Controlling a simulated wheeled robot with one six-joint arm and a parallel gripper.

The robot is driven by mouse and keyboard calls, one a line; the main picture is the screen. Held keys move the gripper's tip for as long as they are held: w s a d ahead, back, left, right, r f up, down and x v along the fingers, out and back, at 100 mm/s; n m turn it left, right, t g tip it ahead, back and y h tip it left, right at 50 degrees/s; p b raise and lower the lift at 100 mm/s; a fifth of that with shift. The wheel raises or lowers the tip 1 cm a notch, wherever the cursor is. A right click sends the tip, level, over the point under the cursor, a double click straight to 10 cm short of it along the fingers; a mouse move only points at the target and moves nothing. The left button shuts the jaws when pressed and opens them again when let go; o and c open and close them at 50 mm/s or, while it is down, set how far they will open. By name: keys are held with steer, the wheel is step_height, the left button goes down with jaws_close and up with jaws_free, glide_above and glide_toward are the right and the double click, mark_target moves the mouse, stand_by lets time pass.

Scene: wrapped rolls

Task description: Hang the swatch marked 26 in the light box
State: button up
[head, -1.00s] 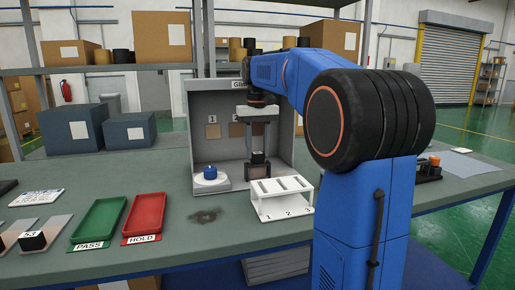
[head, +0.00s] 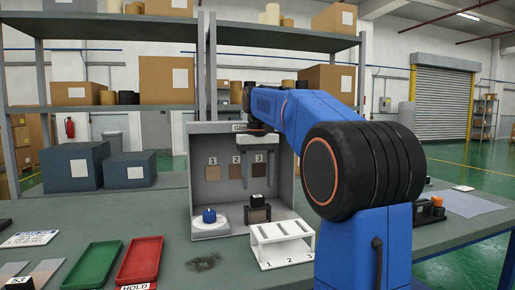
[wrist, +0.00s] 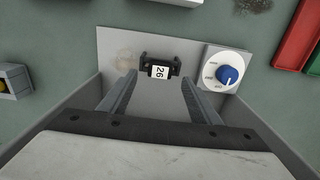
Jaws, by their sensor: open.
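The swatch marked 26 (wrist: 160,72) has a black block-shaped top with a white label. It sits in a black stand (head: 258,214) on the floor of the grey light box (head: 205,200), and its dark block (head: 257,199) also shows in the head view. My gripper (head: 258,184) is open and empty, its fingers hanging inside the light box above the swatch. In the wrist view, my two fingers (wrist: 158,95) stand apart on either side of the swatch's line, with clear space between. Samples numbered 1, 2 and 3 are on the box's back wall.
A blue knob (head: 209,215) on a white base is at the box's left front. A white slotted rack (head: 284,251) stands in front of the box. Red (head: 140,262) and green trays (head: 92,266) lie to the left. Shelving with cartons stands behind.

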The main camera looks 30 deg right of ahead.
step_height(320, 180, up, 13)
stand_by(0.4)
steer(key=shift+s+f, duration=0.1)
stand_by(0.3)
